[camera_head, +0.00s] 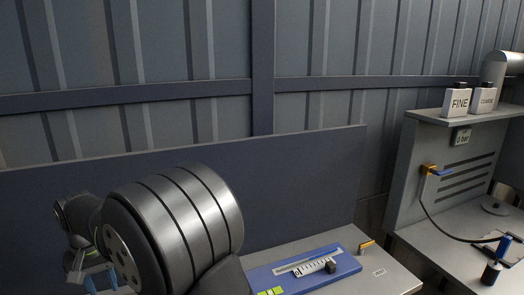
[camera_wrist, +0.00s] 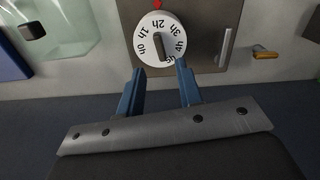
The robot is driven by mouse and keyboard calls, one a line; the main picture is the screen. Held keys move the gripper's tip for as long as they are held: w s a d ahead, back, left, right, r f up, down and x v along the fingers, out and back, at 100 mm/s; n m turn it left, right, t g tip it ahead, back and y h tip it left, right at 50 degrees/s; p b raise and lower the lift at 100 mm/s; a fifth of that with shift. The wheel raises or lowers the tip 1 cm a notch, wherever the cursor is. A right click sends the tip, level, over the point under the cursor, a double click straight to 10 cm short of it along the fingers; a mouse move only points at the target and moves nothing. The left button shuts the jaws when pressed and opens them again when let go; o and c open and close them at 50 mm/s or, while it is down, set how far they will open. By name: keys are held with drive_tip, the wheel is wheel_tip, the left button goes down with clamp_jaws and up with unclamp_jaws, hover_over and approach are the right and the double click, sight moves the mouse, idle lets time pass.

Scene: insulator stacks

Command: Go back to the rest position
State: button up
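My gripper (camera_wrist: 159,74) shows in the wrist view with its two blue fingers spread apart and nothing between them. Beyond the fingertips is a round white dial (camera_wrist: 160,39) marked in hours, with a red mark at its top. I cannot tell whether the fingers touch it; they appear to stop short of its lower edge. In the head view my arm fills the lower left. Parts of my gripper (camera_head: 92,277) show at the lower left edge, mostly hidden, with its fingertips unclear.
A grey bench (camera_head: 385,285) holds a blue panel (camera_head: 340,266) with a scale and black slider. At right, a shelf (camera_head: 425,117) carries containers marked FINE (camera_head: 456,102) and COARSE (camera_head: 487,100). A silver bar handle (camera_wrist: 226,47) stands beside the dial.

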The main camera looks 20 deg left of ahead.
wheel_tip(320, 180, down, 7)
drive_tip(key=shift+r, duration=0.2)
idle(0.4)
